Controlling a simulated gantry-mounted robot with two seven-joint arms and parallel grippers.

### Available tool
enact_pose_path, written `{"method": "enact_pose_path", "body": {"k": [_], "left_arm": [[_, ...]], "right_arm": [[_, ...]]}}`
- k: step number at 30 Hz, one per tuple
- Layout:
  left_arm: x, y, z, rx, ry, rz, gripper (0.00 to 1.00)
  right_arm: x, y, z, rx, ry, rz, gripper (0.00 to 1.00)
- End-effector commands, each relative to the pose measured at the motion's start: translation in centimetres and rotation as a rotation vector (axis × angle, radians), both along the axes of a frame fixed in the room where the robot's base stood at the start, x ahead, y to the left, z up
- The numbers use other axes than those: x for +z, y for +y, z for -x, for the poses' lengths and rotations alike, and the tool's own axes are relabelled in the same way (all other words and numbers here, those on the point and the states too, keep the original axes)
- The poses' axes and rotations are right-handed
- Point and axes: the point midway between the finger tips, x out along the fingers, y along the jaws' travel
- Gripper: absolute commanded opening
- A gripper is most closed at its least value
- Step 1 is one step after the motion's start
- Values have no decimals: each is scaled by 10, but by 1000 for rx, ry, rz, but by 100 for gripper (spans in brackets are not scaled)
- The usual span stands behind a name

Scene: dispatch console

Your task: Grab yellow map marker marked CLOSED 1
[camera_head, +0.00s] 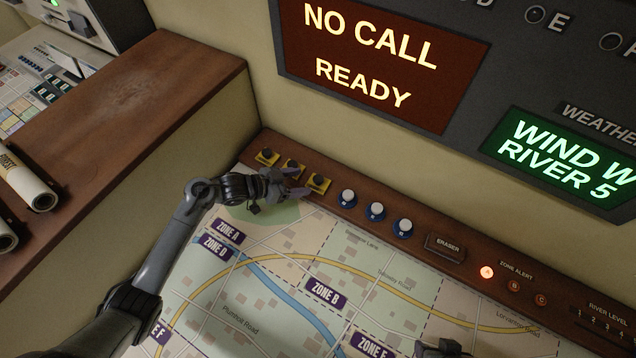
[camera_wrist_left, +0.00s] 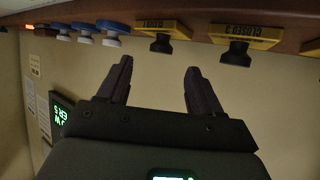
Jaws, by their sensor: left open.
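Three yellow map markers with black knobs sit in a row on the brown ledge at the back of the map. The one closest to the blue markers (camera_head: 319,182) appears to be CLOSED 1; its label faces the left wrist view (camera_wrist_left: 163,27), upside down. My left gripper (camera_head: 297,184) is open and empty. In the left wrist view its fingers (camera_wrist_left: 158,68) point toward this marker's knob, which lines up with the gap, with space still between. Only a dark tip of what looks like my right gripper (camera_head: 442,349) shows at the bottom edge.
Another yellow marker (camera_wrist_left: 245,36) sits close beside it, and three blue markers with white knobs (camera_head: 376,211) stand to its right. An eraser (camera_head: 445,246) and alert buttons (camera_head: 487,272) follow along the ledge. The wall rises behind; the map (camera_head: 270,310) is flat and clear.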

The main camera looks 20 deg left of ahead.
Motion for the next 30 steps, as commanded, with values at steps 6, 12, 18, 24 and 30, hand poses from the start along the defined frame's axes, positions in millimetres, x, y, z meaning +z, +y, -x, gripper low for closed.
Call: {"method": "enact_pose_path", "body": {"k": [6,12,18,24,30], "left_arm": [[-6,-8,-9,0,-1,2,65],[-19,-24,-26,0,-1,3,65],[-25,-33,-35,1,-2,-1,65],[-26,-33,-35,1,-2,-1,65],[-26,-33,-35,0,-1,-1,41]], "right_arm": [[-1,-2,0,4,-1,7,53],[-3,-2,-1,6,-1,9,53],[-4,-2,-1,5,-1,9,53],[-4,-1,-1,4,-1,7,53],[-4,-1,-1,1,-1,2,53]]}}
